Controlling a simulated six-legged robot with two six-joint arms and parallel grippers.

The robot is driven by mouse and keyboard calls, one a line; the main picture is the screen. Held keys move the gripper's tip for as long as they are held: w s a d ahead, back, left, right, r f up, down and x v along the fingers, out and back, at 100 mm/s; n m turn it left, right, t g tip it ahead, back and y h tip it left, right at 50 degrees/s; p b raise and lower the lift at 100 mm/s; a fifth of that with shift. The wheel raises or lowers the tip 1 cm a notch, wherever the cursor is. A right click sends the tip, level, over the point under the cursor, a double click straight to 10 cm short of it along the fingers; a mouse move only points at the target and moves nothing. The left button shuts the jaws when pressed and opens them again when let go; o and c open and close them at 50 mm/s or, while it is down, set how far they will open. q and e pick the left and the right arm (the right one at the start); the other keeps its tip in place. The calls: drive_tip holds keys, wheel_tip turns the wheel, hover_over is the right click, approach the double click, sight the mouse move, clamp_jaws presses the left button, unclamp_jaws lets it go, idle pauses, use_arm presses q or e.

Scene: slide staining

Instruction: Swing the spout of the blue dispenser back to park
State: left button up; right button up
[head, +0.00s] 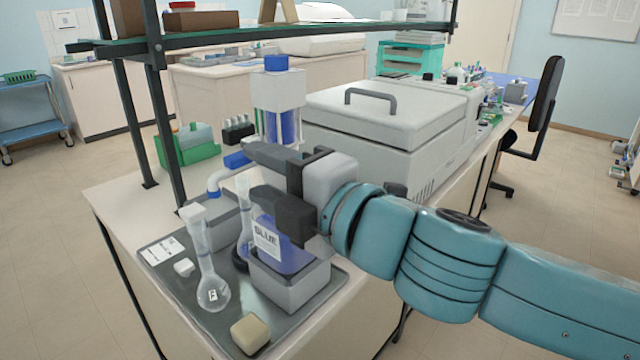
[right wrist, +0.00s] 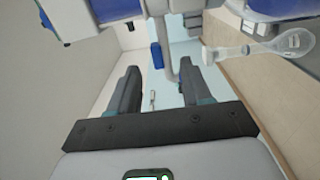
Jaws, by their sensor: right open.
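The blue dispenser (head: 278,105) has a blue cap and a clear barrel with blue liquid. Its bottle labelled BLUE (head: 267,240) sits in a grey holder (head: 290,287) on the tray. The spout (head: 212,181), a pale bent tube with a blue part (head: 238,160), points left and bends down at its end. My right gripper (head: 251,174) is open in front of the dispenser's middle, hiding part of it, with its fingertips by the spout. In the right wrist view the tube (right wrist: 169,62) shows between the open fingers (right wrist: 160,68); contact cannot be told. My left gripper is out of view.
A flask (head: 213,290) stands on the grey tray (head: 205,322), beside a beige block (head: 250,333) and a small white piece (head: 183,267). A green rack (head: 190,152) stands behind left. A white lidded machine (head: 385,115) stands right; a shelf (head: 230,38) hangs above.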

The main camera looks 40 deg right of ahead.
drive_tip(key=s+p, duration=0.4)
drive_tip(key=s, duration=0.5)
drive_tip(key=shift+s+d, duration=0.2)
drive_tip(key=shift+d, duration=0.1)
drive_tip(key=shift+s, duration=0.1)
